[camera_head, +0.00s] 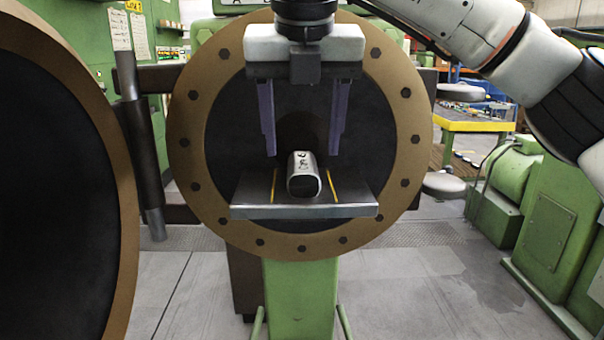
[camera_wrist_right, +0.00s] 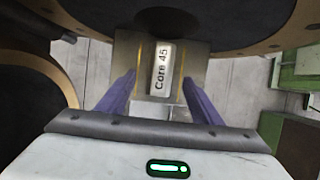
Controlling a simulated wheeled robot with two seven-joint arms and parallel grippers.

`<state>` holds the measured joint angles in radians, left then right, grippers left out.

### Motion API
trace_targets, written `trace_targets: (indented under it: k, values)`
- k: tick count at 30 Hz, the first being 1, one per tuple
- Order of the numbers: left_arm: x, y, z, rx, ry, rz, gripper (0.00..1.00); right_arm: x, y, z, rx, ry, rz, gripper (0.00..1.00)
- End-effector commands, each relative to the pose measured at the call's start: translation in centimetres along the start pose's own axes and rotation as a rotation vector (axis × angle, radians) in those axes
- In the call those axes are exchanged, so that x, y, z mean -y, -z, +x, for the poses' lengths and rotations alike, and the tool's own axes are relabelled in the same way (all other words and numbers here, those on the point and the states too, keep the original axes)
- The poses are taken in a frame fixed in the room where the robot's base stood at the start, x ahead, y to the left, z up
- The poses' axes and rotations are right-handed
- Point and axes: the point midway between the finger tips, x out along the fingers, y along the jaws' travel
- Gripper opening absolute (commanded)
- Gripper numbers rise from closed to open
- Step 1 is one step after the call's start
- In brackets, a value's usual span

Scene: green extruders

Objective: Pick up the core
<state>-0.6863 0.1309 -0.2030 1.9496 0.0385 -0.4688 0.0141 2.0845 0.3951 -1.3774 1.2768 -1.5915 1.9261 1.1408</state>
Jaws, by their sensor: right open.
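The core (camera_head: 304,174) is a short silvery cylinder with a dark end face and black writing on top. It lies on a grey metal shelf (camera_head: 350,207) between two yellow lines, in front of the round extruder face. In the right wrist view the core (camera_wrist_right: 161,72) shows a white label reading "Core 45". My right gripper (camera_head: 304,152) is open, its two purple fingers pointing down on either side above the core, apart from it. In the wrist view the fingers (camera_wrist_right: 160,92) stand left and right of the core. My left gripper is not in view.
A bolted brown ring (camera_head: 186,150) with a dark centre stands behind the shelf. A large round door (camera_head: 122,200) with a brown rim fills the left side. Green machinery (camera_head: 520,190) and a yellow-edged table (camera_head: 470,125) stand at right. Grey floor shows below.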

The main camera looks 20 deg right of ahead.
Motion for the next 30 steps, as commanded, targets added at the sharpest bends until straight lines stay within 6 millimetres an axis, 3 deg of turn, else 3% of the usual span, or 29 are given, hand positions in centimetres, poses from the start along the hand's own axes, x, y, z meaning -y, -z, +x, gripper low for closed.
trace_targets:
  k: [5,14,21,30]
  values:
    - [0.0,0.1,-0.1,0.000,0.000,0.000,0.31,0.1,-0.1,1.3,0.000,-0.001,0.000,0.60]
    - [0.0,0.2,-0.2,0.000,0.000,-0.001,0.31,0.2,-0.1,5.4,-0.001,-0.002,-0.002,0.60]
    - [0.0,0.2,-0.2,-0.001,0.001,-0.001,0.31,0.2,-0.1,5.7,0.001,-0.004,-0.002,0.58]
    - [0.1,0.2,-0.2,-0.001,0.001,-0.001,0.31,0.1,-0.1,5.6,0.001,-0.004,-0.002,0.08]
